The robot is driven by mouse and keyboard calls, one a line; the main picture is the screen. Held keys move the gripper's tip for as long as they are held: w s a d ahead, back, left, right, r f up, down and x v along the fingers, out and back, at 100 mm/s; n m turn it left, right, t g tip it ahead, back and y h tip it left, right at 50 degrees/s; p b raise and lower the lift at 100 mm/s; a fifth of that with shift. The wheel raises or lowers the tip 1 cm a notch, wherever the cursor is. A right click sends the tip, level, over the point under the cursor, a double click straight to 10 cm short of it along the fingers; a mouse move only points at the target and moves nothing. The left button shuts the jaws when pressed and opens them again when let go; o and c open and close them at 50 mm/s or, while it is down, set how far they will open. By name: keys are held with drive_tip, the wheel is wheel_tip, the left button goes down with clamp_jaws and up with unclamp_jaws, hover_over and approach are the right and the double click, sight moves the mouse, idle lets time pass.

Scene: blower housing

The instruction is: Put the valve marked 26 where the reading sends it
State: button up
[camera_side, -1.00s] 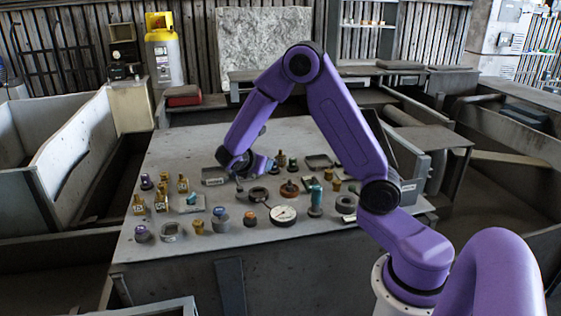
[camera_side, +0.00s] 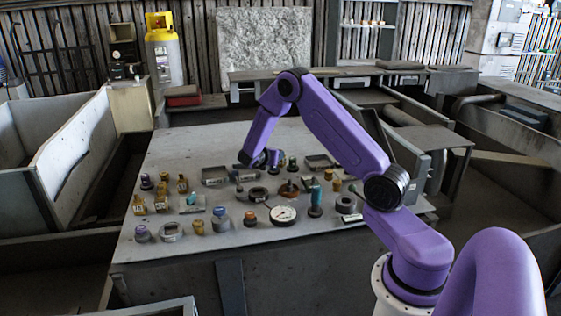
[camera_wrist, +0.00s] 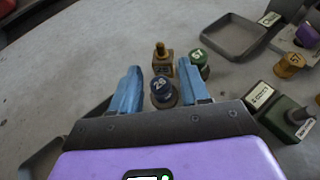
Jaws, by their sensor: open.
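The valve marked 26 (camera_wrist: 161,88) has a dark blue cap with a white number and stands upright on the table. In the wrist view it sits between the two blue fingers of my gripper (camera_wrist: 160,84), which are open, with a gap visible on each side. In the side view my gripper is low over the back middle of the table, and its fingertips and the valve cannot be made out clearly. A round white gauge (camera_side: 284,214) lies on the table nearer the front; its reading is too small to tell.
A brass valve (camera_wrist: 163,62) and a green-capped valve (camera_wrist: 199,60) stand just beyond valve 26. A shallow grey tray (camera_wrist: 207,33) lies at upper right. A labelled block (camera_wrist: 260,96) is on the right. Several brass and purple valves stand at the table's left (camera_side: 161,202).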

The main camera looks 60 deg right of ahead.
drive_tip(key=shift+x, duration=3.3)
drive_tip(key=shift+s+f, duration=0.1)
drive_tip(key=shift+s, duration=0.05)
clamp_jaws()
